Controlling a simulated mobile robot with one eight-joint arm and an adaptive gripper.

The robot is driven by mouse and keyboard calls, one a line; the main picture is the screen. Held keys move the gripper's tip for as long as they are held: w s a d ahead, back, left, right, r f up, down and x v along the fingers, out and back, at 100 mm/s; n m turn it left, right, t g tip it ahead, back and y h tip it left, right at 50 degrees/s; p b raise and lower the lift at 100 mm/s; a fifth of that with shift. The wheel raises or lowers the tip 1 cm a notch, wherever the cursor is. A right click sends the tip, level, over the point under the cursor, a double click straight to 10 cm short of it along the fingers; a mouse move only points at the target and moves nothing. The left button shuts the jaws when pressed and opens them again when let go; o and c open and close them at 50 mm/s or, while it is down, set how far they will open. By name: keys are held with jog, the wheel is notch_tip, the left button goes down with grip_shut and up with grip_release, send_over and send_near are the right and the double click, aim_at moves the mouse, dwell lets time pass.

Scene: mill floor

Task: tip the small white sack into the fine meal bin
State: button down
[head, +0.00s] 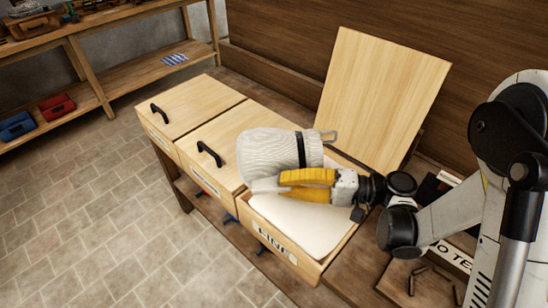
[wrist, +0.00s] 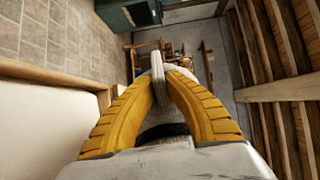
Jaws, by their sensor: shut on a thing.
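The small white sack (head: 268,150) is held on its side above the open fine meal bin (head: 262,212), whose front label reads "FINE". The sack has a dark band and a small loop at its right end. My gripper (head: 290,180), with yellow fingers, is shut on the sack. The bin holds a smooth white fill. I see no stream falling, and the sack's mouth cannot be made out.
The bin's wooden lid (head: 380,95) stands raised behind it. Two closed bins (head: 190,103) with black handles adjoin on the left. A shelf (head: 130,83) with red and blue boxes stands at the far left. The tiled floor (head: 85,200) in front is clear.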

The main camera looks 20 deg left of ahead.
aim_at(286, 158)
jog(key=shift+r+n+t+h+p, duration=0.2)
jog(key=shift+r+t+h+p, duration=0.2)
jog(key=shift+h+p, duration=1.1)
jog(key=shift+r+n+t+h+p, duration=0.25)
jog(key=shift+r+h+p, duration=0.4)
jog(key=shift+p, duration=1.5)
jog(key=t+h+p, duration=0.1)
jog(key=h+p, duration=0.1)
jog(key=p, duration=0.1)
jog(key=r+h+p, duration=0.1)
jog(key=h+p, duration=0.1)
jog(key=p, duration=0.1)
jog(key=shift+a+n+t+h, duration=0.1)
jog(key=shift+n+t+h, duration=0.15)
jog(key=shift+t, duration=0.1)
jog(key=t+h+p, duration=0.1)
jog(key=h, duration=0.1)
jog(key=r+h+p, duration=0.1)
jog(key=h+p, duration=0.1)
jog(key=shift+s+r+t, duration=0.1)
jog(key=shift+s+t, duration=0.05)
jog(key=shift+t, duration=0.25)
jog(key=shift+r+n+t+h+p, duration=0.1)
jog(key=shift+n+t+h+p, duration=0.3)
jog(key=shift+h, duration=0.7)
jog(key=shift+w+h, duration=0.2)
jog(key=shift+h, duration=0.1)
jog(key=shift+r, duration=0.15)
jog(key=shift+r+p, duration=1.3)
jog(key=shift+r, duration=0.65)
